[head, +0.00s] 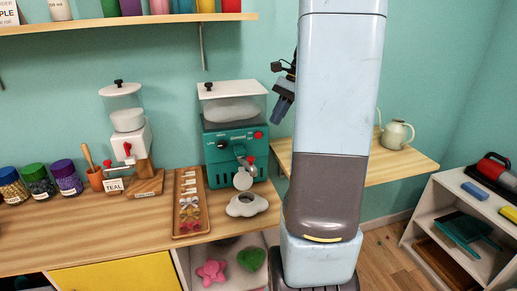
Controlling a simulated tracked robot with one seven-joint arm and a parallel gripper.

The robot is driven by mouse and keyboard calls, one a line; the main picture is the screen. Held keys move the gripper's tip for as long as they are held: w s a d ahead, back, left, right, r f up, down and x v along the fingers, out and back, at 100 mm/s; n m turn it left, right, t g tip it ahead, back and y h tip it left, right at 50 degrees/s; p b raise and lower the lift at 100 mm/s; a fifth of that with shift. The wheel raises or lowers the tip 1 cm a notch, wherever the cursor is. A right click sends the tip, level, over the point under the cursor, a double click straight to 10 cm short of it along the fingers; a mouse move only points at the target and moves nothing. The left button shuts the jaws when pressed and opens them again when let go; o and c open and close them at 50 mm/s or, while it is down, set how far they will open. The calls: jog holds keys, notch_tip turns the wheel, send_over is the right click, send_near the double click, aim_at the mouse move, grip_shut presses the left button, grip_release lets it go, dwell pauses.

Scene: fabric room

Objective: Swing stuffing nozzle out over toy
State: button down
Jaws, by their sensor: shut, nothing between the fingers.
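The teal stuffing machine (212,152) stands on the wooden counter, with a clear hopper of white stuffing (232,110) on top. A grey nozzle arm with a red knob (250,160) is on its front. A pale round part (243,181) hangs below that arm. A white cloud-shaped piece (246,206), perhaps the toy, lies on the counter in front of the machine. I cannot tell whether the nozzle is directly over it. My gripper (281,112) is shut and empty, raised right of the machine and apart from it, partly behind my arm.
A tray of small bows (190,205) lies left of the machine. A white dispenser (128,140) and several bead jars (38,182) stand farther left. A watering can (396,134) stands on the right-hand shelf. Pink (211,272) and green (251,259) shapes sit below the counter.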

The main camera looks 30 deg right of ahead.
jog(key=w+d+f+m+y, duration=0.1)
jog(key=d+f+m, duration=0.2)
jog(key=d, duration=0.3)
send_near(247, 163)
notch_tip(247, 163, down, 3)
jog(key=s, duration=0.2)
jog(key=shift+w+a+f, duration=0.15)
jog(key=shift+w+a, duration=0.15)
jog(key=shift+a, duration=0.45)
